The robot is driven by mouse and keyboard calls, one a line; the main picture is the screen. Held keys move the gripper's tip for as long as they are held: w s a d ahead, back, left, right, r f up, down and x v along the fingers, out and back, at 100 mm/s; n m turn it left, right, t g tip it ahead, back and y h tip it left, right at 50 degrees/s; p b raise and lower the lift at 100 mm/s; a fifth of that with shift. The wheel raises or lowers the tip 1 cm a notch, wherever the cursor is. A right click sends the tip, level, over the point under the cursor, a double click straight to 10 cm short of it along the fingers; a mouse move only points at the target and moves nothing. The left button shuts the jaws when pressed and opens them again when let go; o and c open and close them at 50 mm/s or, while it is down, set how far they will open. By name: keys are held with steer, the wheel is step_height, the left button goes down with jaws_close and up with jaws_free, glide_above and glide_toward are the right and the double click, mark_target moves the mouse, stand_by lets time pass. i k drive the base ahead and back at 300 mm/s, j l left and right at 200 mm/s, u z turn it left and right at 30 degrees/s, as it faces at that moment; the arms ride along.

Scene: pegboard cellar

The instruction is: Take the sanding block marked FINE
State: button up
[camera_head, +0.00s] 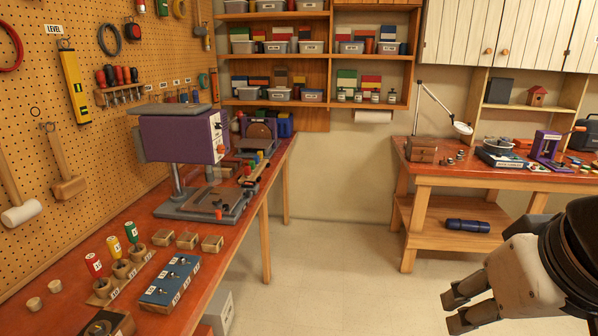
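Three small tan blocks stand in a row on the left bench: a left one (163,237), a middle one (187,240) and a right one (212,244). They look like they could be sanding blocks. Any marking on them is too small to read, so I cannot tell which one is marked FINE. My gripper (451,311) is at the lower right, over the floor and far from the left bench. Its two fingers are apart with nothing between them.
Open floor (335,265) lies between the benches.

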mark_target(183, 96)
steer(key=i, duration=1.95)
steer(key=i+l+u, duration=0.1)
steer(key=i+u, duration=0.15)
steer(key=i, duration=0.25)
steer(key=i+l+u, duration=0.2)
steer(key=i, duration=0.35)
steer(key=i+l+u, duration=0.25)
steer(key=i, duration=0.25)
steer(key=i+l+u, duration=0.95)
steer(key=k+j, duration=0.1)
